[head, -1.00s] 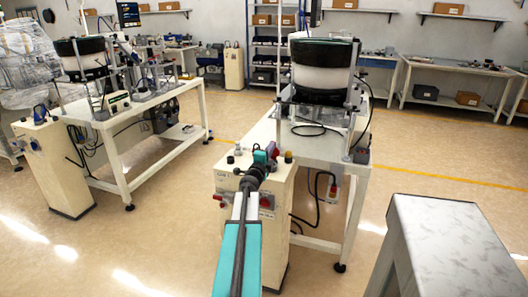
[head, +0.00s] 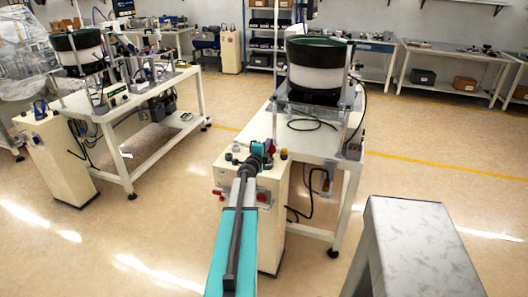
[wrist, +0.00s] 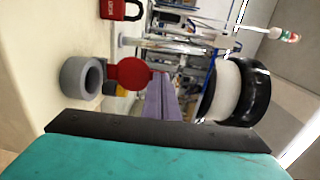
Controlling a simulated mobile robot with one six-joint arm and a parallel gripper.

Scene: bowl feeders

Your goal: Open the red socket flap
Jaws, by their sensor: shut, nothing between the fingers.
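In the wrist view the red flap (wrist: 128,74) is a round disc beside a grey ring-shaped socket (wrist: 82,77). A small red piece seems to join them. The disc stands off to the right of the ring, and the ring's mouth looks uncovered. My gripper (wrist: 158,88) is shut and empty, with its narrow purple-grey fingers close to the flap's lower right edge. I cannot tell whether they touch. In the head view my gripper (head: 257,150) is over the top of the cream cabinet (head: 272,235), by a small red part (head: 269,146) that may be the flap.
A red padlock (wrist: 120,10) hangs near the socket. Behind the cabinet stands a white bench (head: 325,146) with a bowl feeder (head: 317,75). A second feeder bench (head: 155,110) is at the left. A grey-topped block (head: 420,245) stands near on the right. Floor between them is clear.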

